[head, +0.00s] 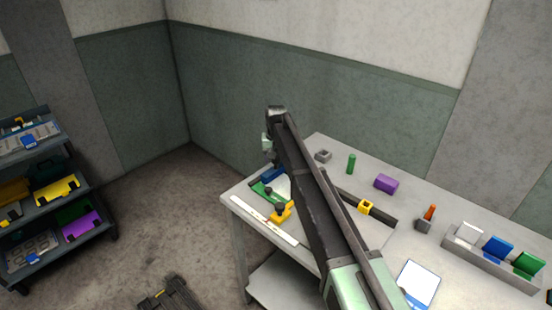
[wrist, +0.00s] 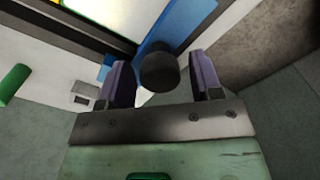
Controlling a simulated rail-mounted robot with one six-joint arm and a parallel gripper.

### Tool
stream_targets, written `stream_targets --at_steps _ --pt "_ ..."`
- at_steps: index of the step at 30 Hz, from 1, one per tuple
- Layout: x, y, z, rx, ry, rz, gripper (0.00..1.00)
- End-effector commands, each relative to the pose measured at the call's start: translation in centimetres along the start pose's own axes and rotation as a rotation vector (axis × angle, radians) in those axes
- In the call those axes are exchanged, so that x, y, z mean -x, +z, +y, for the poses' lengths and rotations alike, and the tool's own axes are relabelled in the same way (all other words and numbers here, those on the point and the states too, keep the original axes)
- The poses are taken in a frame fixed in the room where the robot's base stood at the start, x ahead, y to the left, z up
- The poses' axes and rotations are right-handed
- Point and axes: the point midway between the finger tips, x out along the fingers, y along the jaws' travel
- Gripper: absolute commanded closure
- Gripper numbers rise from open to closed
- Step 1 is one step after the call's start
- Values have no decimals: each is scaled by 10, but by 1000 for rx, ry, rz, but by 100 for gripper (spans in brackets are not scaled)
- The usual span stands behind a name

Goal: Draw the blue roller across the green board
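The blue roller (wrist: 183,27) shows in the wrist view as a blue bar with a dark round knob. In the head view a blue piece (head: 273,174) lies at the table's far left corner, partly behind my arm. My gripper (wrist: 157,64) has its two purple-grey fingers on either side of the knob, with narrow gaps visible, so it looks open. Its fingertips cannot be made out in the head view. The green board (head: 259,189) lies just in front of the blue piece, partly hidden by my arm. A bit of green (wrist: 72,5) shows at the wrist view's top edge.
A yellow block (head: 283,213) with a dark knob and a white strip (head: 265,219) lie near the table's left edge. A green cylinder (head: 351,164), a grey block (head: 323,156) and a purple block (head: 386,184) stand behind. A rack (head: 491,267) holds coloured plates at right.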

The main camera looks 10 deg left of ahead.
Motion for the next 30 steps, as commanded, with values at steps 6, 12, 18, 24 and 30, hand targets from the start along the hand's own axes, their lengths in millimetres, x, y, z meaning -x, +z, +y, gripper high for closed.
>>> stream_targets --at_steps 6,12,18,24,30 --pt "0 0 0 0 0 0 36" --pt "11 0 0 0 0 0 36" --pt "54 0 0 0 0 0 36" --pt "101 0 0 0 0 0 36" --pt "111 0 0 0 0 0 36"
